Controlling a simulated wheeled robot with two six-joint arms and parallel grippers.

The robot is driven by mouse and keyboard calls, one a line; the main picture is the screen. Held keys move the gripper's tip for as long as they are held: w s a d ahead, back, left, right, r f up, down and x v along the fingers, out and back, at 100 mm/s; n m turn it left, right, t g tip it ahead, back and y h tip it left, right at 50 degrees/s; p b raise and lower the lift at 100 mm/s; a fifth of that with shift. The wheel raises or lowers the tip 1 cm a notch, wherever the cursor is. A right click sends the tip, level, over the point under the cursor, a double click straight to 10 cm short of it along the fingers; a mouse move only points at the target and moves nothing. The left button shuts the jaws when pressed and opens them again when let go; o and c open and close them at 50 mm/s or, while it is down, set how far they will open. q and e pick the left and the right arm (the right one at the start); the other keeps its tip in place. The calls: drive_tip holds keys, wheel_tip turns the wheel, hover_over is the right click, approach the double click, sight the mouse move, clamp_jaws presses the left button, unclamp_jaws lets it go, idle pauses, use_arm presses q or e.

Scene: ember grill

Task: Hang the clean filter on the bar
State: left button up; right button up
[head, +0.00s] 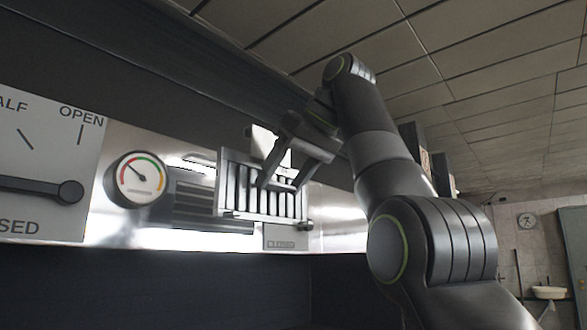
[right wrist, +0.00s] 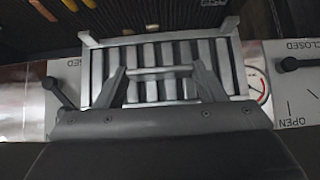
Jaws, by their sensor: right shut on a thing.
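The filter, a silver metal panel with vertical slats (head: 240,188), is upright in front of the shiny wall strip in the head view. It fills the middle of the right wrist view (right wrist: 165,45). My right gripper (head: 282,184) is shut on the filter's handle (right wrist: 160,72), with one finger at each end of it in the wrist view. I cannot make out whether the filter touches anything behind it. I cannot clearly pick out the hanging bar. My left gripper is in neither view.
A round gauge (head: 138,178) and dark horizontal slats (head: 190,205) are left of the filter. A lever panel marked HALF and OPEN (head: 45,110) is at far left. A small CLOSED plate (head: 281,245) is just below the filter. A dark hood (head: 120,70) overhangs.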

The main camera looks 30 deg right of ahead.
drive_tip(key=shift+w+a+r+p, duration=0.1)
drive_tip(key=shift+w+a+p, duration=0.15)
drive_tip(key=shift+w+p, duration=0.3)
drive_tip(key=shift+w+a+r+p, duration=0.1)
drive_tip(key=shift+w+a+p, duration=0.2)
drive_tip(key=shift+w, duration=0.45)
drive_tip(key=w+a+f+p, duration=0.2)
drive_tip(key=w+a+p, duration=0.1)
drive_tip(key=w+p, duration=0.6)
drive_tip(key=shift+w+f+p, duration=0.15)
drive_tip(key=shift+w+p, duration=0.05)
drive_tip(key=shift+p, duration=0.4)
drive_tip(key=shift+a, duration=0.1)
drive_tip(key=o, duration=1.4)
drive_tip(key=shift+f, duration=0.1)
drive_tip(key=shift+c, duration=0.2)
drive_tip(key=shift+s, duration=0.1)
